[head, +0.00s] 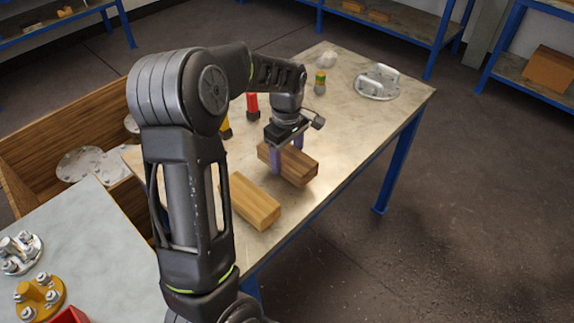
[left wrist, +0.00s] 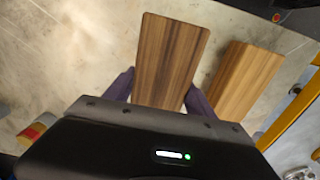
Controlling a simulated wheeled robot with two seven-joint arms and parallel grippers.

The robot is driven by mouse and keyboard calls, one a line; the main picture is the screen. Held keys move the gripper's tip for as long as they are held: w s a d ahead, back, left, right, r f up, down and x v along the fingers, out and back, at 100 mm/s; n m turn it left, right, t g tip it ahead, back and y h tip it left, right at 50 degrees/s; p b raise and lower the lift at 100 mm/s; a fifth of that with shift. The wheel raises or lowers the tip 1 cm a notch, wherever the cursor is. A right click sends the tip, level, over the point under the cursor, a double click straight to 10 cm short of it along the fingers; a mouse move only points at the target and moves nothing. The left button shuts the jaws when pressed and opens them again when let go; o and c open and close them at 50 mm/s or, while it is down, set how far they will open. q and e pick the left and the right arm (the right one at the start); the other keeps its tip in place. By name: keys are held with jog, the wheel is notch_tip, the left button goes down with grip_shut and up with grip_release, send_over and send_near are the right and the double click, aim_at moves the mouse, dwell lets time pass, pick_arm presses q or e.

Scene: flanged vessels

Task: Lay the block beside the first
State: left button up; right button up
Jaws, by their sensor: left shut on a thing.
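My left gripper (head: 287,161) is shut on a brown wooden block (head: 299,172), with one finger on each side of it. In the left wrist view the held block (left wrist: 168,62) lies between the fingers and looks level. A second, lighter wooden block (head: 254,200) lies on the worktable, nearer to me in the head view. It also shows in the left wrist view (left wrist: 240,80), to the right of the held block. A gap separates the two blocks, and they run roughly parallel. I cannot tell whether the held block touches the tabletop. My right gripper is out of view.
The worktable (head: 385,120) has clear top to the right of the held block. A flanged metal part (head: 377,82) and a small green-and-orange-topped item (head: 320,82) stand toward the far end. Red and yellow items stand behind my arm. A wooden crate (head: 60,135) with flanges is at left.

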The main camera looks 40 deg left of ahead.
aim_at(287, 154)
pick_arm(q)
jog(key=shift+f, duration=1.7)
jog(key=shift+f, duration=0.25)
jog(key=o, duration=1.7)
jog(key=shift+r, duration=0.1)
notch_tip(287, 154, up, 12)
jog(key=shift+r, duration=0.2)
